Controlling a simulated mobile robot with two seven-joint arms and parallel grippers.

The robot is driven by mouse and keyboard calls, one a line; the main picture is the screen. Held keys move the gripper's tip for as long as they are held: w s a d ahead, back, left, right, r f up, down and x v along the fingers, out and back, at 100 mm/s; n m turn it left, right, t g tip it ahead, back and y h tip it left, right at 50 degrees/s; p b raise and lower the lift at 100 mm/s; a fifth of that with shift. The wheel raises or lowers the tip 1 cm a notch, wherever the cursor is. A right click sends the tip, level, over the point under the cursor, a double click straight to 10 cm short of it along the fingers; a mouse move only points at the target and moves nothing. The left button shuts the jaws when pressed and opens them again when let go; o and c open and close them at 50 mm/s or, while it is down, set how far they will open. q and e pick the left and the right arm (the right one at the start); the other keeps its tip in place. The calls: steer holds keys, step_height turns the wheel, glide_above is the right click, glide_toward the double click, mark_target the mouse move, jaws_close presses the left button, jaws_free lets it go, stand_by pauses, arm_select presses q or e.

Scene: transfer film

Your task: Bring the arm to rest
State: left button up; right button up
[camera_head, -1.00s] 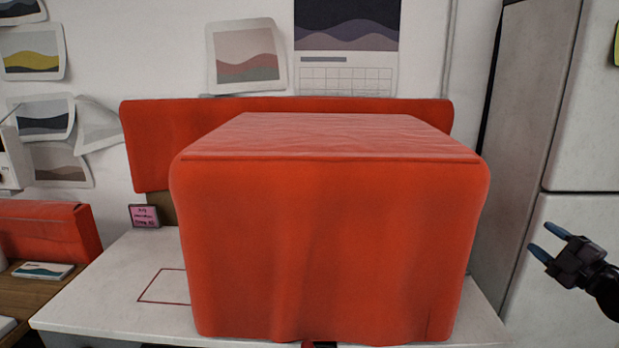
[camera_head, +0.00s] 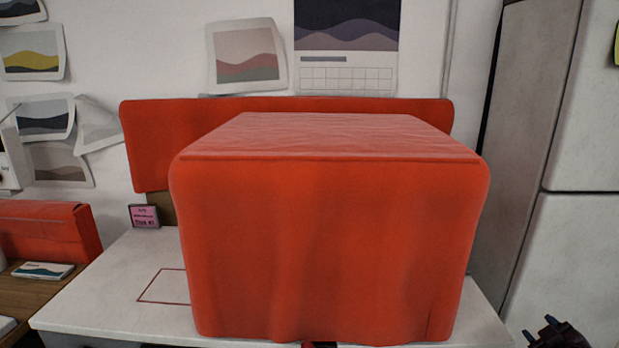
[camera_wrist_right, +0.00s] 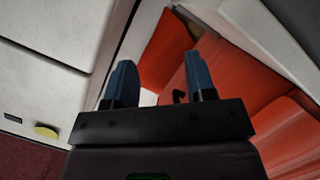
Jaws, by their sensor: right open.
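My right gripper (camera_head: 541,330) is at the bottom right corner of the head view, mostly cut off by the lower edge, in front of the grey-white cabinet. In the right wrist view its two blue fingers (camera_wrist_right: 163,88) stand apart with nothing held between them. A large red-orange covered block (camera_head: 325,250) stands on the white table (camera_head: 95,300), left of the gripper and apart from it. My left gripper is not in view.
A tall grey-white cabinet (camera_head: 580,120) stands at the right. A red panel (camera_head: 150,150) is behind the block. A small pink-labelled card (camera_head: 144,216) and a red outlined rectangle (camera_head: 160,287) are on the table. A wooden surface with a red box (camera_head: 45,232) is at left.

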steer(key=s+a+f+m+g, duration=0.1)
steer(key=s+a+f, duration=0.3)
steer(key=s+a, duration=0.3)
steer(key=s+a+f+m+g+y, duration=0.1)
steer(key=s+a+f+m, duration=0.1)
steer(key=s+a+f, duration=0.3)
steer(key=s+a+f+m+y, duration=0.1)
steer(key=s+a+f, duration=0.4)
steer(key=s+a, duration=0.6)
steer(key=shift+s+a+f+m+g, duration=0.25)
steer(key=shift+s+m+g, duration=0.15)
steer(key=shift+s+m, duration=0.45)
steer(key=shift+s, duration=0.1)
